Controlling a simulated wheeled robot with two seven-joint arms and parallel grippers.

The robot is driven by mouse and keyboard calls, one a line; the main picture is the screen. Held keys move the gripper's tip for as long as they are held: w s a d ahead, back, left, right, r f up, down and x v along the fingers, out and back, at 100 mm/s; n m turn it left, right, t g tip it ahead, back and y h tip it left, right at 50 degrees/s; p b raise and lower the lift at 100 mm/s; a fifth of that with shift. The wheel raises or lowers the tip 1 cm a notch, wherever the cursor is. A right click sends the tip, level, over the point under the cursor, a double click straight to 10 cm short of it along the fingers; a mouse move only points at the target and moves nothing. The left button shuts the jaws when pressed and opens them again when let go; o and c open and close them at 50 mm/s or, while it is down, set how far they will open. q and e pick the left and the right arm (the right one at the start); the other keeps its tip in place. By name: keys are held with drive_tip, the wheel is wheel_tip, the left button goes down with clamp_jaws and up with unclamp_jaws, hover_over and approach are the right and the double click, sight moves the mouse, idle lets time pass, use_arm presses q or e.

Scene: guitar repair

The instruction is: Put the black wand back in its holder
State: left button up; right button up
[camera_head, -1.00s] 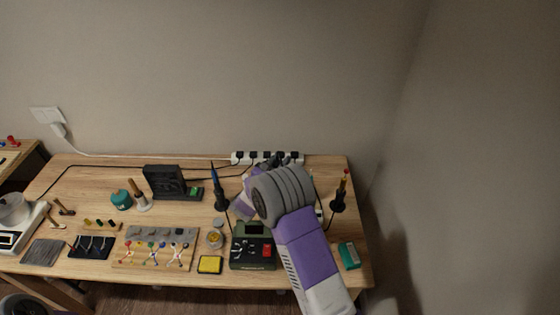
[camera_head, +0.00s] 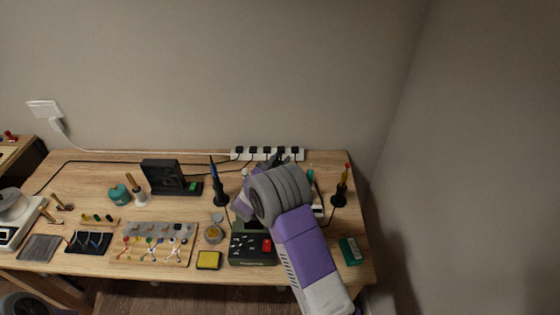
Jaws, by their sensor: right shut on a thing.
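My right gripper (camera_head: 277,162) is at the back of the bench, in front of the power strip, mostly hidden behind my grey and purple wrist. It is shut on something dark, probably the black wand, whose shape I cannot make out. A black stand (camera_head: 221,199) with a blue-tipped tool upright in it is left of the wrist. Another black stand (camera_head: 338,200) at the right holds a tool with a red and tan top. I cannot tell which holder belongs to the wand. My left gripper is out of view.
A dark control box (camera_head: 252,250) with a red switch sits below my wrist. A yellow sponge tray (camera_head: 208,260), a teal box (camera_head: 349,251) and a power strip (camera_head: 240,153) are nearby. A black fan unit (camera_head: 165,176) stands left. Cables cross the back.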

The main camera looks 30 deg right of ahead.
drive_tip(key=shift+f+b, duration=0.65)
drive_tip(key=shift+f, duration=0.1)
drive_tip(key=o, duration=1.7)
drive_tip(key=shift+o, duration=0.2)
drive_tip(key=shift+r, duration=0.15)
wheel_tip(320, 180, up, 11)
drive_tip(key=p, duration=0.8)
